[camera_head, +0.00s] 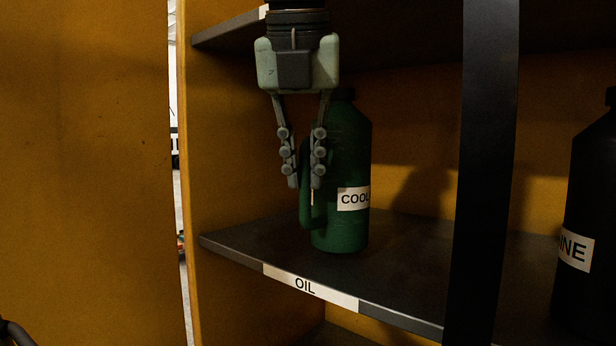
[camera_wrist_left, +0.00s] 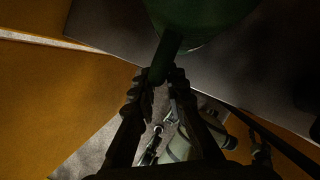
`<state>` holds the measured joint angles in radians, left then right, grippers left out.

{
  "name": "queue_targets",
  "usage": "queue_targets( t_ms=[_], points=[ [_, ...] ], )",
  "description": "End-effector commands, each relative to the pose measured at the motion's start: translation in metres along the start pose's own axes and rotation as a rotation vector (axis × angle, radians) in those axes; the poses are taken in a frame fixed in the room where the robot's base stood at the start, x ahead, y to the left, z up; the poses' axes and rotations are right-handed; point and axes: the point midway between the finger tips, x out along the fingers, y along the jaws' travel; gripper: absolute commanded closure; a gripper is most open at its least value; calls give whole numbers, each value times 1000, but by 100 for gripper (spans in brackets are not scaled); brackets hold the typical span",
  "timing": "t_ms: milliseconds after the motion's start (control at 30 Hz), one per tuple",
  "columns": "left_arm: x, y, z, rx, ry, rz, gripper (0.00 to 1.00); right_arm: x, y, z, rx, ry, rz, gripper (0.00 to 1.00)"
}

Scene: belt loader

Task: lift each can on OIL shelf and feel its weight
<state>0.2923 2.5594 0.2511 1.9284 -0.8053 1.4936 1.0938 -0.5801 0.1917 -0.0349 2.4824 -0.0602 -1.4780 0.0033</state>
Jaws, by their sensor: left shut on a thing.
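The green can (camera_head: 347,150) with a white "COOL…" label is upright at the OIL shelf (camera_head: 405,285), near its left end. Whether its base touches the shelf board I cannot tell. My left gripper (camera_head: 304,182) comes down from above and is shut on the can's handle, on the can's left side. In the left wrist view the fingers (camera_wrist_left: 160,80) close around the green handle, and the can's body (camera_wrist_left: 200,15) shows at the top edge. The OIL label (camera_head: 310,287) is on the shelf's front edge. My right gripper does not show.
A black can (camera_head: 590,200) with a label ending "INE" stands at the right. A dark upright post (camera_head: 482,170) is between the two cans. An upper shelf (camera_head: 225,32) is above, and a yellow side panel (camera_head: 215,130) is to the left.

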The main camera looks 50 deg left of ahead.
Motion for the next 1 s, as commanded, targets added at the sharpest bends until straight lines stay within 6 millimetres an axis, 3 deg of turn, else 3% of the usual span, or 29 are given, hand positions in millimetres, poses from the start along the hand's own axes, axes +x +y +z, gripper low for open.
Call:
queue_targets(
  t_ms=[100, 500, 700, 1000],
  points=[
    [-19, -1, 9, -3, -2, -3, 100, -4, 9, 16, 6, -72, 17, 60],
    [-53, 0, -82, 2, -5, 0, 100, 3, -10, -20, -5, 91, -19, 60],
    [-72, 0, -127, 1, -4, -2, 100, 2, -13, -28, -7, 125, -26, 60],
    [-85, 0, -157, -1, -2, 0, 100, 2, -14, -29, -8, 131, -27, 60]
  ],
)
